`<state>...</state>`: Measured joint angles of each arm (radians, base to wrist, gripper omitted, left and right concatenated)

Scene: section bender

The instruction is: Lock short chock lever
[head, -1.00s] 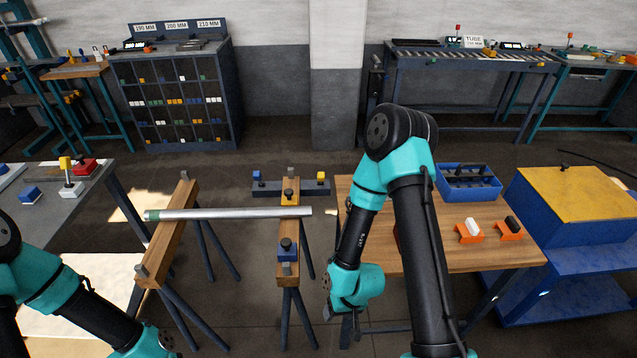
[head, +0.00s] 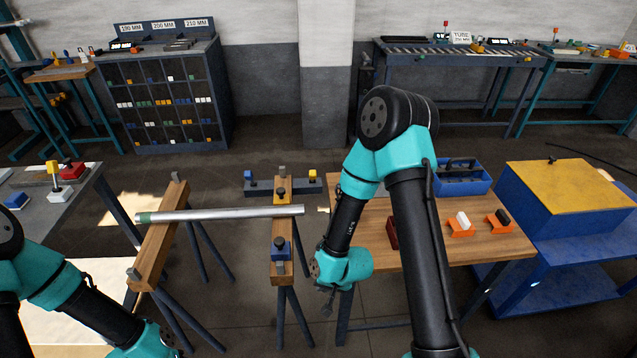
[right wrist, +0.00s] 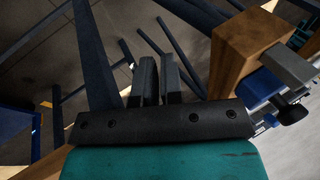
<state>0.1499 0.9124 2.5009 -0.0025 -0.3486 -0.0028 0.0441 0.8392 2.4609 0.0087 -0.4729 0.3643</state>
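A silver tube (head: 225,214) with a green left end lies across two wooden trestles. My left gripper's fingers are out of view at the lower left.
The wooden bench (head: 480,250) at the right holds orange holders (head: 461,227) with white and black pieces, and a blue tote (head: 461,180). A blue cabinet (head: 570,195) with a yellow top stands beyond it. Dark floor is clear between trestle and bench.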

